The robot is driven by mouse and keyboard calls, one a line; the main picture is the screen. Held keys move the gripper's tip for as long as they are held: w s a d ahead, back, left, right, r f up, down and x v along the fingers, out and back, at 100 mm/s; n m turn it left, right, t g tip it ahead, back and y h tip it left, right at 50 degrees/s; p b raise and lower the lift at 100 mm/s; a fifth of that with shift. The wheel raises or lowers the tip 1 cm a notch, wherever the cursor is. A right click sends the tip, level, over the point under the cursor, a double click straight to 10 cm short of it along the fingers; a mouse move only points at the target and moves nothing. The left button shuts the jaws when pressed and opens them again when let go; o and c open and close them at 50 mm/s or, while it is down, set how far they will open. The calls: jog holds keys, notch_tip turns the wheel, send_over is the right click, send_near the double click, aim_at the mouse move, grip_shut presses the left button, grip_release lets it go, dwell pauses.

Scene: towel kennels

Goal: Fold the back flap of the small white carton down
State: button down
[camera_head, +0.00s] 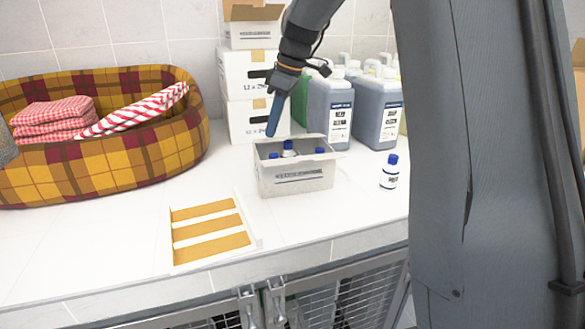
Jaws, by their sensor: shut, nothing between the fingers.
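The small white carton (285,187) stands on the white counter, its top open. Several bottles with blue caps (290,146) show inside it. A flap sticks outward at its right side, and a pale strip shows along its back edge; I cannot tell clearly how far the back flap leans. My gripper (272,129) points down with its blue fingers shut and empty. Its tips appear just above the carton's back left corner; whether they touch it cannot be told.
A plaid basket (150,158) with folded towels stands at left. Stacked white boxes (239,119) and large grey-blue jugs (328,112) stand behind the carton. A small bottle (390,176) is at right, and a white tray with tan strips (210,232) lies in front.

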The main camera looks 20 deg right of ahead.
jog(key=shift+f, duration=0.35)
jog(key=shift+r, duration=0.2)
notch_tip(320, 180, up, 8)
jog(key=p, duration=0.5)
jog(key=shift+f, duration=0.15)
dwell(0.3)
